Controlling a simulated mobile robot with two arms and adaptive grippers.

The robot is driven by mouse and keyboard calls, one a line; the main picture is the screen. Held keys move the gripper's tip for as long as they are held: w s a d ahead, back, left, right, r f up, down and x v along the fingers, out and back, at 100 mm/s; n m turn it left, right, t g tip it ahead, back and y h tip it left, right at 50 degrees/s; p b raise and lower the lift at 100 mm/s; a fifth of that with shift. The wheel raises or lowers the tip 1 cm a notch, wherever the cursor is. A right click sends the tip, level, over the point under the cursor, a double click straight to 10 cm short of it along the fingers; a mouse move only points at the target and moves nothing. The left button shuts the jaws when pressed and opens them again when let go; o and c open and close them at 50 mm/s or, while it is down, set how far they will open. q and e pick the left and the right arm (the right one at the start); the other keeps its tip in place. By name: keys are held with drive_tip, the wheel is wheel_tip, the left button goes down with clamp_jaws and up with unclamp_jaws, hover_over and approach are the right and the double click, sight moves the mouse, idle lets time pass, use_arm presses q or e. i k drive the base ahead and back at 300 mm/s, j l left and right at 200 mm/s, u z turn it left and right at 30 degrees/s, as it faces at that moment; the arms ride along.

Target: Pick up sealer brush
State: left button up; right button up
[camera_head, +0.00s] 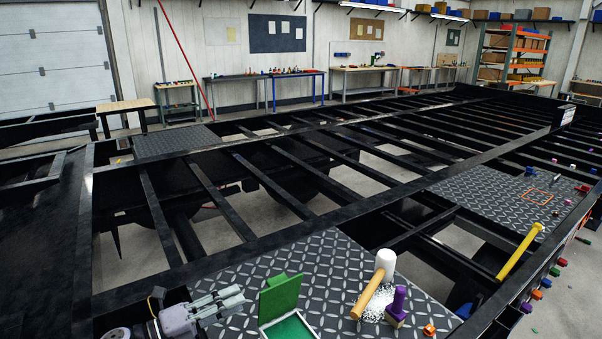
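A small purple-handled tool with a pale base (397,306), which looks like the sealer brush, stands on the near diamond-plate panel (335,262). It is just right of a white-headed mallet. My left gripper (242,296) is at the lower left over the same panel, pointing right. It is well apart from the purple tool, with the green box between them. Its fingers look close together and nothing shows in them, but the gap is unclear from this angle. My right gripper is not in view.
A green box with a raised lid (281,296) stands beside my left gripper. The mallet (385,264) lies by white granules (377,303). An orange piece (429,330) is near the panel's edge. A yellow bar (520,252) lies on the black frame (300,212), which has open gaps.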

sight(394, 314)
drive_tip(key=k+l, duration=1.15)
drive_tip(key=l, duration=0.1)
